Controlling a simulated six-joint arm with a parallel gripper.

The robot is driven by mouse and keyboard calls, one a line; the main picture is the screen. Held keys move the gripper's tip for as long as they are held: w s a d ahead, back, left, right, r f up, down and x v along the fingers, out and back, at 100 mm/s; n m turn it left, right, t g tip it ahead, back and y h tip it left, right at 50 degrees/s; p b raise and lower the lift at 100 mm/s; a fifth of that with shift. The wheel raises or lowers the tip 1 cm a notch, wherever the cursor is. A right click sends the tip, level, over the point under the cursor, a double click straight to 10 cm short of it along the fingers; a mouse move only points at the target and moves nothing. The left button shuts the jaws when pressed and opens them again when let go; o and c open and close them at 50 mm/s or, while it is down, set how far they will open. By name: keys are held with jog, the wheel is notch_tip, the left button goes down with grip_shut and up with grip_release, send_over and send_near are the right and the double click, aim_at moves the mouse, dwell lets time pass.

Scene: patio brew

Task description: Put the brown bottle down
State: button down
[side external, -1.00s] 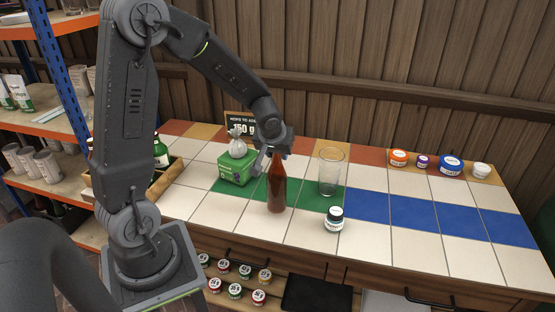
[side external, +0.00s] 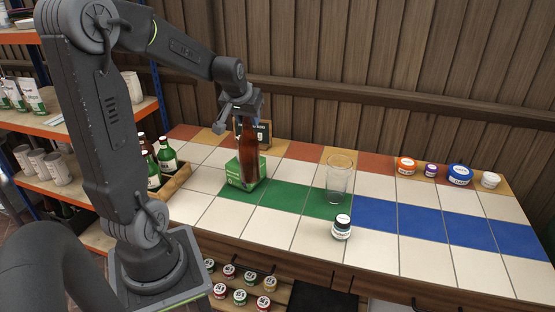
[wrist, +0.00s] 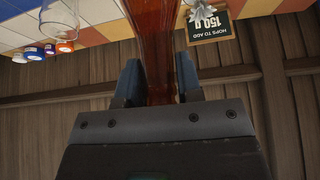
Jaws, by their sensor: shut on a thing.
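The brown bottle (side external: 248,155) is upright, gripped at its neck by my gripper (side external: 246,112). In the wrist view the bottle (wrist: 157,50) runs between the two fingers (wrist: 160,88). In the side view its lower part overlaps the green box (side external: 232,175); I cannot tell whether it touches the box or hangs in front of it.
A clear glass (side external: 339,182) and a dark jar (side external: 342,228) stand right of the bottle. A hops sign (side external: 265,132) is behind it. A crate of green bottles (side external: 178,181) is at left. Blue tiles (side external: 430,222) at right are clear.

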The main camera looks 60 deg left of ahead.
jog(key=w+a+f+m+h, duration=0.1)
jog(key=w+a, duration=0.4)
jog(key=w, duration=0.5)
jog(key=w+a+f+m, duration=0.1)
jog(key=w+a, duration=0.3)
jog(key=w, duration=0.5)
notch_tip(320, 180, down, 9)
jog(key=shift+w+f+t, duration=0.2)
jog(key=shift+w+t, duration=0.05)
jog(key=shift+t, duration=0.05)
jog(key=shift+a+f, duration=0.1)
jog(key=shift+f, duration=0.1)
jog(key=c, duration=0.8)
grip_release()
